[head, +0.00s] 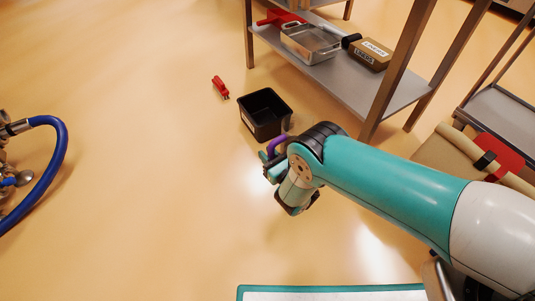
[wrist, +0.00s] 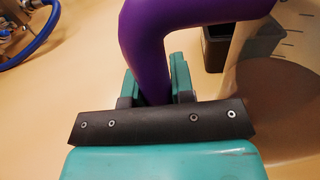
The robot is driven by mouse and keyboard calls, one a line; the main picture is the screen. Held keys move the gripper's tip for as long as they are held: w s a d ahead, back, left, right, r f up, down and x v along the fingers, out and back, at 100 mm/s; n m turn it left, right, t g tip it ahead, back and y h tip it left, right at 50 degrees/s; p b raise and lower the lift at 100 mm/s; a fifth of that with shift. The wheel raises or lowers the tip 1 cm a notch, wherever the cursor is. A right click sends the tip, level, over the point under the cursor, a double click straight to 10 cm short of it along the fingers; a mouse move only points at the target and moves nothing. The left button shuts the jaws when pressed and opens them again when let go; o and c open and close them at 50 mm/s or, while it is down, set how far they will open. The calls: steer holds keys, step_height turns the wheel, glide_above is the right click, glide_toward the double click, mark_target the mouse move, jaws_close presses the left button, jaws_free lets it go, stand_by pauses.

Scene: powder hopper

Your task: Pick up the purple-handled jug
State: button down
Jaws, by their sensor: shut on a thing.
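The purple handle of the jug (wrist: 150,45) fills the upper middle of the wrist view. My gripper (wrist: 160,80) is shut on it, with a teal finger on each side of the handle. In the wrist view, a pale see-through surface with short dark marks at the right seems to be part of the jug's body. In the head view, only a bit of the purple handle (head: 278,143) shows above my gripper (head: 270,164). My wrist hides most of the jug there.
A black bin (head: 248,122) stands on the floor just beyond my gripper. A red object (head: 220,87) lies left of it. A blue hose (head: 62,150) is at far left. The floor between is clear.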

mark_target(273, 149)
steer(key=shift+r+p, duration=2.3)
steer(key=shift+r, duration=0.5)
